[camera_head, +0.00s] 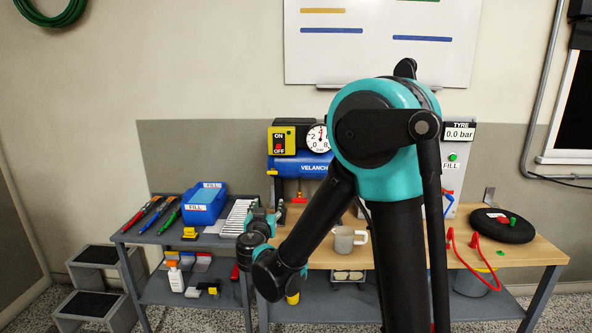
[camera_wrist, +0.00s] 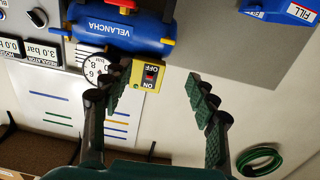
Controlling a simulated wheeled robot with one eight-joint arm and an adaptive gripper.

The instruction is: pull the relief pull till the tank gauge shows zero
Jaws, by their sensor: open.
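The blue VELANCHA tank (camera_head: 297,167) stands at the back of the bench, partly hidden by my arm; it shows upside down in the wrist view (camera_wrist: 118,28). Its round white tank gauge (camera_head: 317,138) is too small to read surely, and my left finger partly covers it in the wrist view (camera_wrist: 95,66). A small red part (camera_wrist: 126,3) shows by the tank at the picture's top edge; I cannot tell if it is the relief pull. My gripper (camera_wrist: 162,88) is open and empty, its fingers spread. In the head view it is around the bench's left part, mostly hidden by my wrist.
A yellow ON/OFF switch box (camera_head: 283,140) is left of the gauge. A blue FILL bin (camera_head: 205,204) stands left on the grey bench. A grey mug (camera_head: 345,241) stands in front of the tank. A black tyre (camera_head: 502,225) and red hose (camera_head: 468,258) lie right.

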